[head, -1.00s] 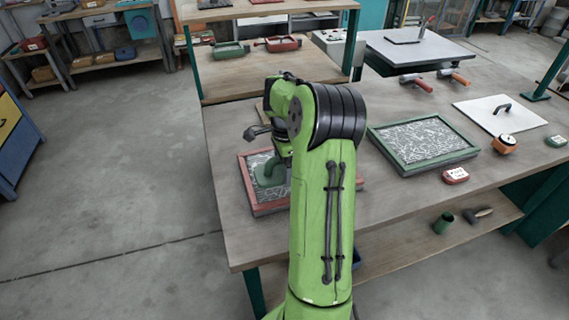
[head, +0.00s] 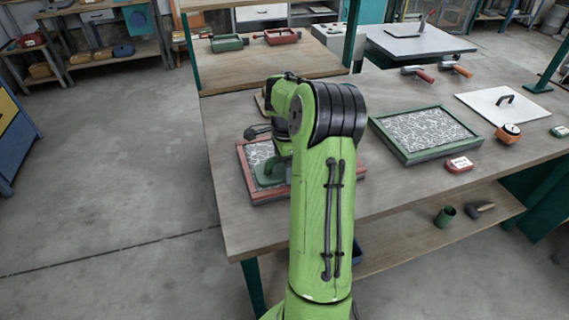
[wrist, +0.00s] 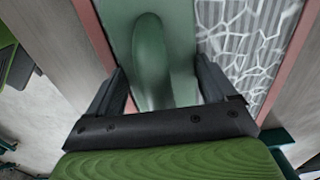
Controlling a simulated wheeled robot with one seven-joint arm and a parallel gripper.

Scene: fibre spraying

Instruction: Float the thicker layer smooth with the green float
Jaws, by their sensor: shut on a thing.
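The green float (head: 268,174) is in my gripper over the red-framed panel (head: 252,197), partly hidden by my arm. In the wrist view its plate and rounded handle (wrist: 150,62) lie between the two dark fingers of my gripper (wrist: 165,92), which is shut on it. The panel's white-and-grey web-patterned layer (wrist: 243,45) shows to the right of the float, inside the red rim. I cannot tell whether the plate touches the layer. A second panel in a green frame (head: 408,160) has a similar web-patterned surface and lies to the right.
On the bench (head: 385,200) are a small red-and-white block (head: 459,164), an orange round device (head: 508,133), a white plate with a black handle (head: 490,108) and two rollers (head: 417,73). Bare bench lies in front of the green frame.

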